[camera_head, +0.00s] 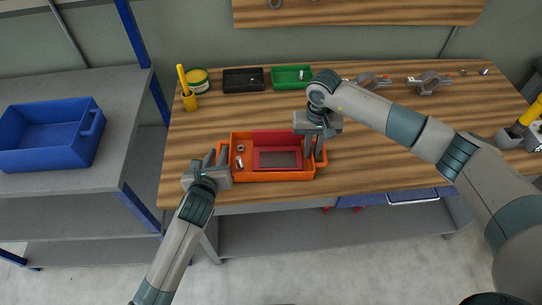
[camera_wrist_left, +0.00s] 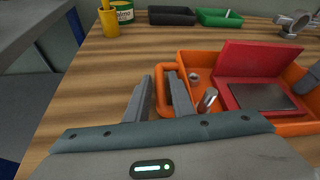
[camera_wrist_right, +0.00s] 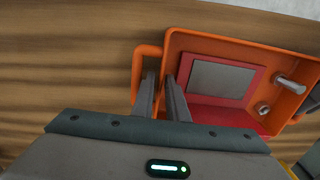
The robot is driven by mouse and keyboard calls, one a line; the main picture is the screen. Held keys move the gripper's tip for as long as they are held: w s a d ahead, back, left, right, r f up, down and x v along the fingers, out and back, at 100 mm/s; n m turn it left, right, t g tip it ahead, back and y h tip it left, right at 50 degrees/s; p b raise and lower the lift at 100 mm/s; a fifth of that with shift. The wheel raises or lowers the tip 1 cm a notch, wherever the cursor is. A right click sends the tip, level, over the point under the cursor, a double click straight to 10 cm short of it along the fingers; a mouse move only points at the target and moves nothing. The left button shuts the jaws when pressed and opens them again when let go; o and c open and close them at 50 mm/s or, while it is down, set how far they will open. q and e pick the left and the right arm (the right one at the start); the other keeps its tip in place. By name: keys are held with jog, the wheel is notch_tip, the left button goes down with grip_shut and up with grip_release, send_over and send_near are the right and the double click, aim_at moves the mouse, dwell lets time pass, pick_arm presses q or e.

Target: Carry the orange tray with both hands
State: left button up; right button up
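The orange tray (camera_head: 269,177) lies flat on the wooden bench with a looped handle at each end. Inside it are a red box (camera_head: 278,138) with a grey panel, a small metal cylinder (camera_wrist_left: 207,100) and a nut-like ring (camera_wrist_left: 194,77). My left gripper (camera_head: 216,156) is open at the left end, its fingers on either side of the handle bar (camera_wrist_left: 160,88). My right gripper (camera_head: 313,150) points down at the right end. Its fingers are apart; in the right wrist view the handle bar (camera_wrist_right: 137,72) shows beside them, not clearly between them. Contact cannot be told.
Behind the tray stand a yellow cup (camera_head: 189,102), a tin (camera_head: 198,80), a black bin (camera_head: 243,80) and a green bin (camera_head: 292,77). Metal clamps (camera_head: 430,82) lie at the back right. A blue crate (camera_head: 48,134) sits on the left shelf unit. Bench right of the tray is clear.

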pick_arm(q)
grip_shut()
pick_arm(e)
grip_shut()
pick_arm(q)
jog(key=shift+w+r, duration=0.1)
jog(key=shift+r, duration=0.1)
pick_arm(e)
jog(key=shift+w+r, duration=0.15)
pick_arm(q)
jog(key=shift+r, duration=0.1)
pick_arm(e)
jog(key=shift+r, duration=0.1)
